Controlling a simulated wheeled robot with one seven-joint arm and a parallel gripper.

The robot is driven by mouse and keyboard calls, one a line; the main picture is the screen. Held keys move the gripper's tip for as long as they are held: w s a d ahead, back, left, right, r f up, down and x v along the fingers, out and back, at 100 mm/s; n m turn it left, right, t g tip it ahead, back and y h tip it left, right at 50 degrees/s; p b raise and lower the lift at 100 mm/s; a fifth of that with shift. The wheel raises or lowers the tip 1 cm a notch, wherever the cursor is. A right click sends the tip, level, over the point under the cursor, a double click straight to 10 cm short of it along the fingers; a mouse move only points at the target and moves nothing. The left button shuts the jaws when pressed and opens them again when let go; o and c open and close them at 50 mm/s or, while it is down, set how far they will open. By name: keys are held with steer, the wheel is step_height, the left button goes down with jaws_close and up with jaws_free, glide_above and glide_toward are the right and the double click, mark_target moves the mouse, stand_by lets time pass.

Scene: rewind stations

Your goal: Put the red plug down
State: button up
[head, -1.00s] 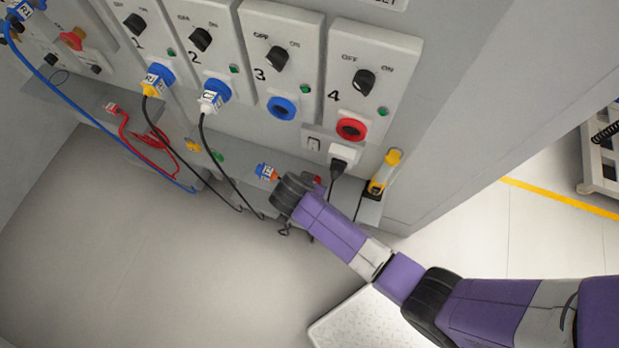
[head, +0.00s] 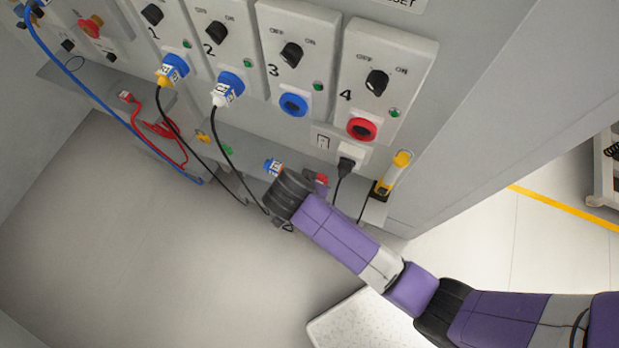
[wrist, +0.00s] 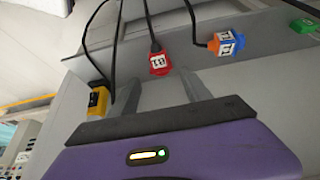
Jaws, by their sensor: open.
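The red plug (wrist: 160,63) with a white label and black cable lies on the grey shelf (wrist: 255,85) in the wrist view. In the head view part of the red plug (head: 321,180) shows just right of my wrist. My gripper (wrist: 150,82) is open, its two fingers apart, with the red plug beyond and between their tips. I see no finger touching the plug. In the head view my arm hides the fingers.
A blue-and-orange plug (wrist: 228,43) lies beside the red plug, with a green piece (wrist: 304,26) farther along. A yellow-and-black device (wrist: 97,101) is on the other side. Above the shelf are numbered panels, including panel 4's red socket (head: 361,129).

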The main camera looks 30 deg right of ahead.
steer(key=shift+v, duration=1.9)
steer(key=s+d+n+t+y, duration=0.3)
steer(key=s+d+n+t, duration=0.3)
steer(key=s, duration=0.4)
steer(key=s+r+n+t, duration=0.1)
steer(key=s+r+t, duration=0.1)
steer(key=s+r, duration=0.2)
steer(key=s+a+r+n+t+y, duration=0.1)
steer(key=s+r, duration=0.3)
steer(key=r, duration=0.7)
steer(key=s+r+n+t, duration=0.2)
steer(key=s+r, duration=0.2)
steer(key=r, duration=0.4)
steer(key=shift+s+a+n+t, duration=0.3)
steer(key=shift+n+t, duration=0.1)
